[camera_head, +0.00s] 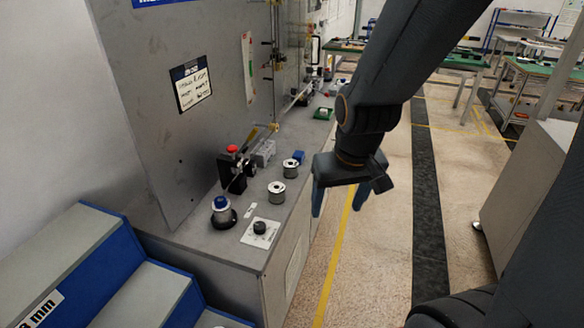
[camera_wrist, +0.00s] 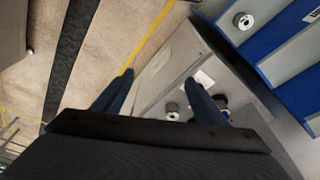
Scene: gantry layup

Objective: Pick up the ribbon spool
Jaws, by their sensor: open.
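Several small spool-like cylinders are in view, and I cannot tell for sure which is the ribbon spool. Two silver ones with dark centres stand upright on the grey bench top, a nearer one (camera_head: 276,191) and a farther one (camera_head: 290,168). A silver cylinder with a blue top (camera_head: 221,212) stands on a dark round base near the bench's left corner. The wrist view shows a silver spool (camera_wrist: 172,111) on the bench and another one (camera_wrist: 243,20) on a grey-topped blue step. My gripper (camera_head: 338,203) is open and empty, over the aisle right of the bench; its fingers (camera_wrist: 158,78) frame the bench edge.
The bench (camera_head: 240,243) carries a white plate with a black knob (camera_head: 260,230), a black device with a red button (camera_head: 232,150) and a small blue block (camera_head: 299,157). An upright grey panel (camera_head: 160,100) borders its left side. The aisle floor (camera_head: 385,260) is clear.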

